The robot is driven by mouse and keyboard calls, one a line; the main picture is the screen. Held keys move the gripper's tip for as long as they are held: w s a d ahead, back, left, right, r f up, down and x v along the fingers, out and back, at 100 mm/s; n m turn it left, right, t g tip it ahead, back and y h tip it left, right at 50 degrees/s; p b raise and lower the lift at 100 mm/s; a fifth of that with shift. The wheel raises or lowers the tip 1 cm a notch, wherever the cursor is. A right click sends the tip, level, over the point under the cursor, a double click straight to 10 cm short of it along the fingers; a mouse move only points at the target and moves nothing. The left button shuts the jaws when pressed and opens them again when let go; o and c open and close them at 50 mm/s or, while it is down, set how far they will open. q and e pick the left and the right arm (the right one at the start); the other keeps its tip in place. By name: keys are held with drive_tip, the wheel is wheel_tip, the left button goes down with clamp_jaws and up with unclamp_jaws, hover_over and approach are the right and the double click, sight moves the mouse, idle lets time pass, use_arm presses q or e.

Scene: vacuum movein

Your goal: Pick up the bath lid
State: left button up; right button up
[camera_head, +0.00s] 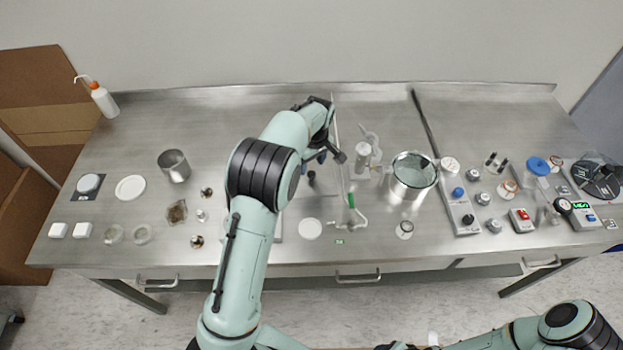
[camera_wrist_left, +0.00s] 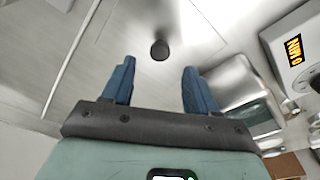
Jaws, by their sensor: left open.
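The bath lid (camera_wrist_left: 135,40) looks like a flat, pale metal plate in the left wrist view, with a round black knob (camera_wrist_left: 160,50) standing up from it. My left gripper (camera_wrist_left: 158,65) is open, with its two blue fingers apart and the knob between and just beyond their tips in the picture. The fingers hold nothing; whether they are level with the knob I cannot tell. In the head view the left gripper (camera_head: 322,157) is over the middle of the bench, and a small dark knob (camera_head: 311,176) shows just below it. My left arm hides most of what lies around the knob there. The right gripper is out of view.
A metal-walled bath (camera_wrist_left: 245,95) and a unit with a lit display (camera_wrist_left: 295,48) are at the right in the wrist view. Glassware on a stand (camera_head: 363,155) and a large vessel (camera_head: 412,177) stand right of the gripper. The bench's back left is mostly clear.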

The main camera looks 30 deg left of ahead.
sight(312, 173)
use_arm(q)
wheel_tip(312, 173, down, 5)
drive_tip(key=shift+w+r, duration=0.1)
clamp_jaws()
idle(0.3)
